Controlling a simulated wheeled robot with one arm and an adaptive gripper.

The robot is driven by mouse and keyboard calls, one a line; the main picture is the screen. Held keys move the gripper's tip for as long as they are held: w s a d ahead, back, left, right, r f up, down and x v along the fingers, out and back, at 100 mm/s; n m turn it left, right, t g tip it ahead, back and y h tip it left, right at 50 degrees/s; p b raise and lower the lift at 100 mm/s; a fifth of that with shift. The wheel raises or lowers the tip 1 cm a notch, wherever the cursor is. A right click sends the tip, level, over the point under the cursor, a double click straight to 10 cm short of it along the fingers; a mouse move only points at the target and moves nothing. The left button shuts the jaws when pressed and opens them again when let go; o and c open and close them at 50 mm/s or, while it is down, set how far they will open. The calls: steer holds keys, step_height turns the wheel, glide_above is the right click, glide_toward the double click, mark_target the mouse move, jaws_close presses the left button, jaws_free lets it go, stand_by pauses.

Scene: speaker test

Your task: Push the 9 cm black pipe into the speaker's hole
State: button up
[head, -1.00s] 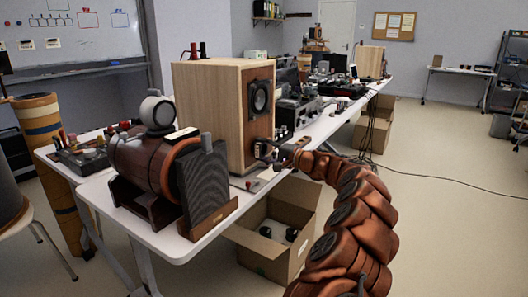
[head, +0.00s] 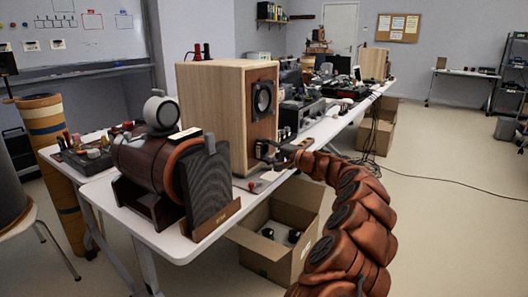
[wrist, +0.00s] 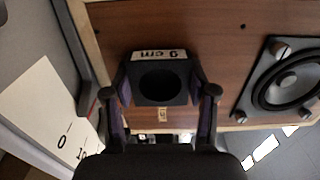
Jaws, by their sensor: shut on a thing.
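The wooden speaker (head: 212,115) stands on the white table, its brown front panel facing right, with a round driver above. The black pipe (wrist: 162,98) shows its square end and round opening in the wrist view, under a "9 cm" label. In the head view the dark pipe (head: 261,149) is at the lower part of the speaker's front. My gripper (wrist: 163,92) is shut on the pipe, one finger on each side. The pipe hides the speaker's hole, so I cannot tell how far in it is.
A barrel-shaped speaker (head: 150,165) stands on the table (head: 170,238) at the left. An open cardboard box (head: 262,258) is on the floor below my arm. Electronics (head: 300,112) stand behind the speaker. The floor at the right is mostly clear.

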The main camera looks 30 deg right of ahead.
steer(key=shift+a, duration=0.1)
steer(key=o, duration=1.4)
steer(key=shift+f, duration=0.1)
steer(key=shift+s+d, duration=0.3)
steer(key=v, duration=1.1)
steer(key=shift+s, duration=0.1)
